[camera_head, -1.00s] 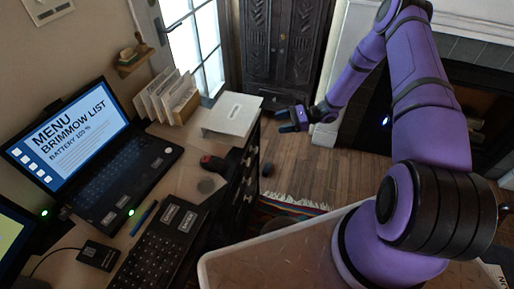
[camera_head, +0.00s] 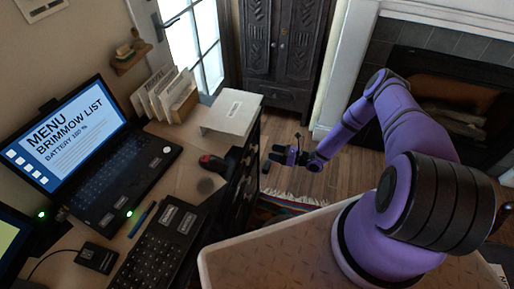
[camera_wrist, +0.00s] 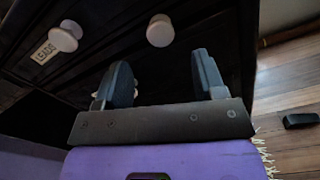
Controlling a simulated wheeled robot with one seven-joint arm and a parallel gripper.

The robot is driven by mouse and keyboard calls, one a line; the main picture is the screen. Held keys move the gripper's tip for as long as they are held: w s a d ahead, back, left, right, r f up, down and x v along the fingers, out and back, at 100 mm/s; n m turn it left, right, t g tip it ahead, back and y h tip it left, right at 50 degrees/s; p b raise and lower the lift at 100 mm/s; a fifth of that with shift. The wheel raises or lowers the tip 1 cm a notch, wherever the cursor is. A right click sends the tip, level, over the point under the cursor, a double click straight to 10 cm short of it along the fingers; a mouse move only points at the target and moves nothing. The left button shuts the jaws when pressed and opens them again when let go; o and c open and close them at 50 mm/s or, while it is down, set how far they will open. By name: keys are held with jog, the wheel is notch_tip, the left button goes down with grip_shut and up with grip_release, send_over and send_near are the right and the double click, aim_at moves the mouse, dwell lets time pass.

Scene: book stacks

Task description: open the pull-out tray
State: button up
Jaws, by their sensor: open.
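Dark drawer fronts (camera_wrist: 100,45) fill the upper left of the wrist view, with two round white knobs (camera_wrist: 160,31) (camera_wrist: 65,37). A small label reading LEADS (camera_wrist: 45,53) sits beside the left knob. Another pale bit shows partly hidden behind my left finger. I cannot tell which front is the pull-out tray. In the head view the dark drawer side of the desk (camera_head: 246,178) shows at a steep angle. My gripper (camera_wrist: 160,66) is open and empty, its fingers pointing towards the fronts; in the head view my gripper (camera_head: 277,156) is just right of the desk.
The desk top holds a laptop (camera_head: 95,165), a keyboard (camera_head: 155,250), a red and black mouse (camera_head: 212,163), a white box (camera_head: 232,112) and a file rack (camera_head: 172,98). A striped rug (camera_head: 290,202) lies below my gripper. Wooden floor (camera_head: 345,175) is open to the right.

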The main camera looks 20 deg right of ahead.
aim_at(257, 148)
jog(key=x, duration=0.8)
jog(key=shift+w+a, duration=0.1)
jog(key=shift+a, duration=0.05)
jog(key=shift+c, duration=0.2)
grip_shut()
jog(key=v, duration=3.1)
jog(key=shift+s+d, duration=0.25)
jog(key=shift+d, duration=0.1)
jog(key=shift+o, duration=0.2)
grip_release()
jog(key=v, duration=1)
jog(key=shift+s+d, duration=0.25)
jog(key=shift+d, duration=0.05)
